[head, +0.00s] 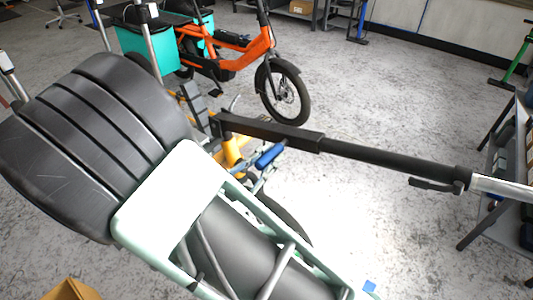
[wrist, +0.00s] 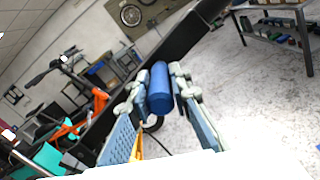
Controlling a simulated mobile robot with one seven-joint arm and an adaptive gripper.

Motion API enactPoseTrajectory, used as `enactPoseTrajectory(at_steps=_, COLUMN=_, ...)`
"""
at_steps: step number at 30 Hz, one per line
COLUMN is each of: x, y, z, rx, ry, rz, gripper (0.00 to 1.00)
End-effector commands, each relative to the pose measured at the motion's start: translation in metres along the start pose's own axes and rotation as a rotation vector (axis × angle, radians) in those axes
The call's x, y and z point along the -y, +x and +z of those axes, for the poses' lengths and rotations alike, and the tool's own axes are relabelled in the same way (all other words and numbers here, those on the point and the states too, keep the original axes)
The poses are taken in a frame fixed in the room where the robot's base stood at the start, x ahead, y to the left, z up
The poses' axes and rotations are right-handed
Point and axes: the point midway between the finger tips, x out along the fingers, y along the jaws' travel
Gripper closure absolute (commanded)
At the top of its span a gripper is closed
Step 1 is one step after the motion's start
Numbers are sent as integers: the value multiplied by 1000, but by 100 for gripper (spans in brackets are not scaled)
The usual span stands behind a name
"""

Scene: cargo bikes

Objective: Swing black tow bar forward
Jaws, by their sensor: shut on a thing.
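The black tow bar (head: 265,130) stretches across the head view from the centre toward the right edge, roughly level and slanting slightly down to the right. In the wrist view the black bar (wrist: 178,50) runs diagonally behind my fingers. My gripper (wrist: 160,88) is shut on a blue cylindrical grip (wrist: 159,95), with one finger on each side of it. In the head view the blue grip (head: 269,156) shows just below the bar. How the grip joins the bar is hidden. Part of a yellow frame (head: 232,150) shows below the bar's left end.
An orange bike (head: 228,60) with teal boxes (head: 148,50) stands at the back. A workbench (head: 505,150) stands at the right, near the bar's far end. Grey floor (head: 380,100) is clear between.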

Motion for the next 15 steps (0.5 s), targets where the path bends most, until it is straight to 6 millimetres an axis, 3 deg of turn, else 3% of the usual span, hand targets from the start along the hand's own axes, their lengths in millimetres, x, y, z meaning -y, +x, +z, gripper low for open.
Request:
enactPoseTrajectory(at_steps=1, x=9, y=0, z=-16, rx=-5, ry=1, rz=-3, gripper=100)
enactPoseTrajectory(at_steps=5, x=18, y=-1, z=-30, rx=-6, ry=4, rz=-3, gripper=100)
enactPoseTrajectory(at_steps=15, x=21, y=-1, z=-34, rx=-10, ry=4, rz=-6, gripper=100)
